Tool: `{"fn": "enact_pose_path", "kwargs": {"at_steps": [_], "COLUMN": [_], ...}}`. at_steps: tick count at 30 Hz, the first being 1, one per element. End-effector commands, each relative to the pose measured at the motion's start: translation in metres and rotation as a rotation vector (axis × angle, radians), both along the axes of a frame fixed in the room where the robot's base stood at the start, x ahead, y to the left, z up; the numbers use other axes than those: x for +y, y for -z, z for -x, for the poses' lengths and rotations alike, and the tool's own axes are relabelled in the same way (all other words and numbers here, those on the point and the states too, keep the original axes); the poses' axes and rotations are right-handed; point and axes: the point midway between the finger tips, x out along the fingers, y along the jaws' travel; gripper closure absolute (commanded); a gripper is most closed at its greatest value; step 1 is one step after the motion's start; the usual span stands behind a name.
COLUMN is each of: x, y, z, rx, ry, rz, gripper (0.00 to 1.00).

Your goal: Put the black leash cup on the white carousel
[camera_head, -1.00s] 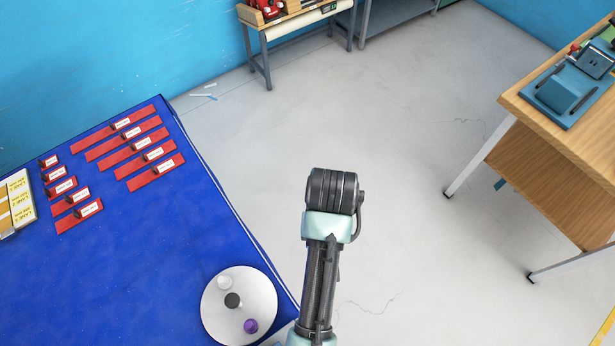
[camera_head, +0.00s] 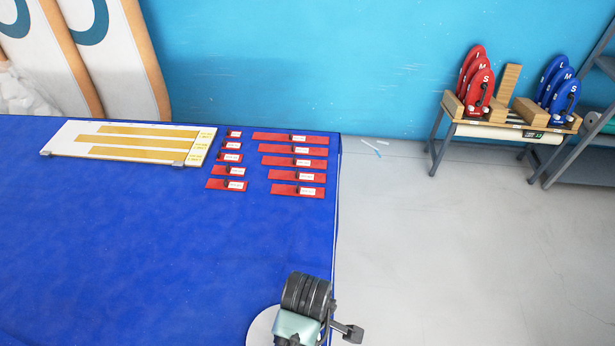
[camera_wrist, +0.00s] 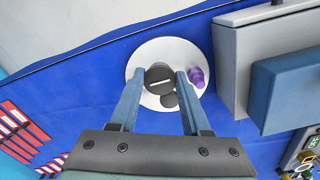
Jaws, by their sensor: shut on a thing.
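The white carousel (camera_wrist: 146,58) is a round disc on the blue table; in the head view only its left edge (camera_head: 258,330) shows beside my arm. In the wrist view my gripper (camera_wrist: 160,77) is shut on the black leash cup (camera_wrist: 159,73), a dark round cup with a pale stripe on top. The cup is over the carousel in this view; I cannot tell whether it touches the disc. A purple cup (camera_wrist: 196,77) stands on the carousel to the right of the fingers. A dark round piece (camera_wrist: 169,101) shows just below the held cup. The fingertips are hidden in the head view.
A grey box-like body (camera_wrist: 231,75) with a blue block (camera_wrist: 287,90) is right of the carousel in the wrist view. Red strips with labelled dark rolls (camera_head: 296,162) and a white board (camera_head: 70,140) lie on the blue table (camera_head: 130,240). A rack (camera_head: 510,130) stands at the far wall.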

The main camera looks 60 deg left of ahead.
Motion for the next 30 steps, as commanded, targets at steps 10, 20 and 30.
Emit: {"fn": "enact_pose_path", "kwargs": {"at_steps": [10, 20, 30], "x": [-0.001, 0.000, 0.000], "y": [0.040, 0.068, 0.071], "z": [0.000, 0.000, -0.001], "rx": [0.002, -0.001, -0.001], "ry": [0.004, 0.005, 0.006], "rz": [0.001, 0.000, 0.000], "gripper": [1.00, 1.00, 0.49]}}
